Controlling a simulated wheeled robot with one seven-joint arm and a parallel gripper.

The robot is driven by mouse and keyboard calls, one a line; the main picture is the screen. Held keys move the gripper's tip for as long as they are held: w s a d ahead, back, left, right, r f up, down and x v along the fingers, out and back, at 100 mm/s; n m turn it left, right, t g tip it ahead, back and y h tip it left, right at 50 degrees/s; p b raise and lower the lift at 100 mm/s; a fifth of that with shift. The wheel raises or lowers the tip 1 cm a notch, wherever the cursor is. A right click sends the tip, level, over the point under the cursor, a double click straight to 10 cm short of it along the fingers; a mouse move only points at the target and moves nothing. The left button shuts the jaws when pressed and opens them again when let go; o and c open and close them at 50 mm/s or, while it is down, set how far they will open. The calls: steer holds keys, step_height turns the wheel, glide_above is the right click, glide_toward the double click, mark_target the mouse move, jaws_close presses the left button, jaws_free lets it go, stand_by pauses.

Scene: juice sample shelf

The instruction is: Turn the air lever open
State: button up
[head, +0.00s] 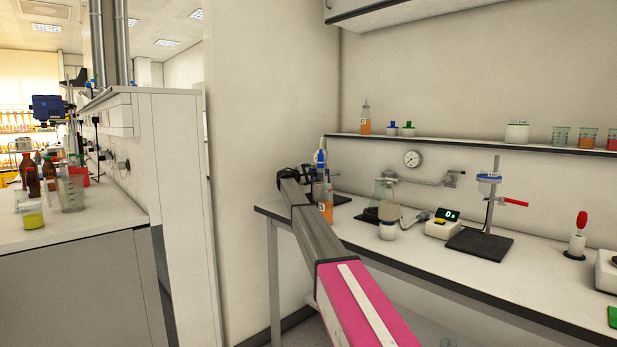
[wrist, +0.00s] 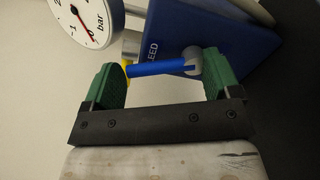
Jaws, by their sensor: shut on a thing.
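In the wrist view, a blue lever (wrist: 158,68) runs across between the green fingertips of my gripper (wrist: 163,76). Its right end meets a pale round pivot (wrist: 192,56) beside the right finger; its left end is at the left finger. My gripper is shut on this lever, with the fingers wide apart along its length. A blue block (wrist: 215,32) behind it carries white lettering, of which "LEED" shows. A round white gauge (wrist: 88,14) marked "bar" is at the top left, its red needle near 0. In the head view, the fingers and lever cannot be made out clearly.
In the head view, an orange bottle (head: 326,212) stands by my arm's end on the bench. A flask (head: 384,192), a digital device (head: 443,225) and a stand with a red handle (head: 515,202) are to the right. A shelf (head: 480,144) runs above.

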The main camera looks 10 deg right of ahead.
steer(key=shift+s+d+r+m, duration=0.1)
steer(key=shift+s+m, duration=0.05)
steer(key=shift+m, duration=0.4)
steer(key=shift+s+d+m, duration=0.1)
steer(key=shift+m, duration=0.45)
steer(key=o, duration=1.1)
steer(key=shift+s+a, duration=0.1)
steer(key=v, duration=1)
steer(key=shift+s+a, duration=0.2)
